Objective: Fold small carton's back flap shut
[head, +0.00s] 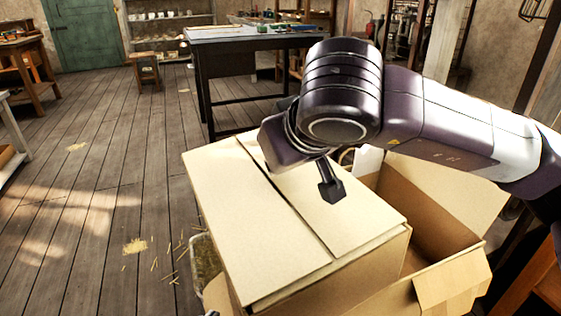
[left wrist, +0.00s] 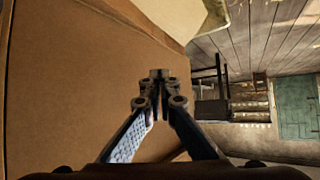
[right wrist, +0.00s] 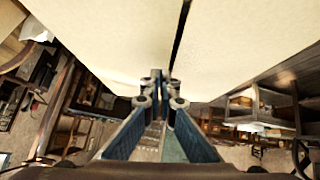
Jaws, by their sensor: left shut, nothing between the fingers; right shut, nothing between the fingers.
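A closed-looking tan carton (head: 215,215) stands in the front middle of the head view. Its two top panels lie nearly flat, with a dark seam between them; I cannot tell which is the back flap. My right gripper (head: 332,192) is shut and empty, pointing down at the right panel (head: 350,222); touching or just above, I cannot tell. The right wrist view shows its closed fingers (right wrist: 160,78) before the pale panels and seam (right wrist: 180,40). My left gripper (left wrist: 158,78) is shut and empty beside a brown cardboard wall (left wrist: 80,70); the head view does not show it.
An open carton (head: 410,215) stands directly right of the closed one, with flaps spread out. A bin of straw-like material (head: 203,262) is at the closed carton's left. A dark workbench (head: 225,95) stands behind. The wooden floor (head: 90,190) at left is mostly clear.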

